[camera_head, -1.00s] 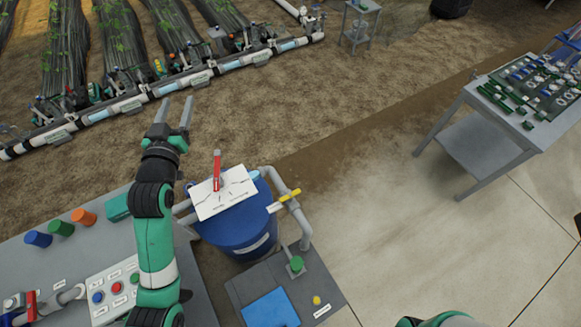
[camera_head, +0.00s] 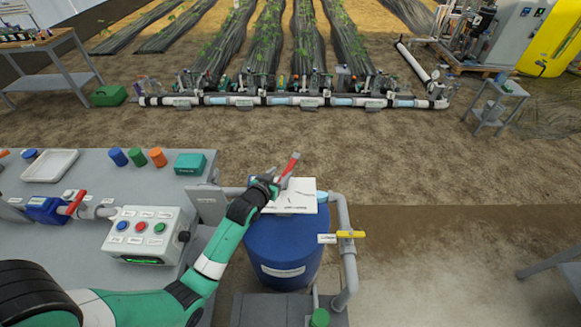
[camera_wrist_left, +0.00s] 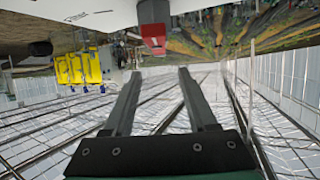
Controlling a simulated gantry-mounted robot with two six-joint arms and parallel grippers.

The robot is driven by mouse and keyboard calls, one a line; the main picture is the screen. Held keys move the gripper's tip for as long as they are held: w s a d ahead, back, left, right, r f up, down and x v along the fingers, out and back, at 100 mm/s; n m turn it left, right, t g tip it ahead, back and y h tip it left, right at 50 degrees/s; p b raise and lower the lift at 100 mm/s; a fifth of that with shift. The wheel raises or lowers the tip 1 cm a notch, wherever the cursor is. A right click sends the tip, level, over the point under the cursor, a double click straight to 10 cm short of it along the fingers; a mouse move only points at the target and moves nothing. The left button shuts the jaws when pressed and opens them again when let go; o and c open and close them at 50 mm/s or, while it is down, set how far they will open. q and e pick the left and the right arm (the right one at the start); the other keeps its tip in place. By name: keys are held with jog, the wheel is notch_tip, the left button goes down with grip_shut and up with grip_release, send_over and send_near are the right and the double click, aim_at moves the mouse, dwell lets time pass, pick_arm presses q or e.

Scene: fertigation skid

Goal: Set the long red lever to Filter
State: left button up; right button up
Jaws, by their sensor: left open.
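The long red lever (camera_head: 290,163) stands over a white label plate (camera_head: 302,194) on top of a blue tank (camera_head: 284,245). In the head view it leans up and to the right. The plate's lettering is too small to read. My left gripper (camera_head: 281,182) is at the lever's lower left, open, and hides part of its base. In the left wrist view the red lever (camera_wrist_left: 153,36) is just beyond the tips of my open left gripper (camera_wrist_left: 159,74), with nothing between the fingers. My right gripper is out of view.
A grey pipe with a yellow-handled valve (camera_head: 346,234) runs down the tank's right side. A control box with coloured buttons (camera_head: 143,232) and several coloured caps sit on the grey bench (camera_head: 92,200) to the left. Open soil lies behind the tank.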

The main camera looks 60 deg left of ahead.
aim_at(293, 161)
pick_arm(q)
jog(key=b+x, duration=0.3)
jog(key=x, duration=0.5)
jog(key=shift+w+a+f+b, duration=0.15)
jog(key=shift+w+b, duration=0.1)
jog(key=shift+b, duration=0.15)
jog(key=shift+w+a, duration=0.2)
jog(key=shift+w, duration=0.05)
grip_shut()
dwell(0.6)
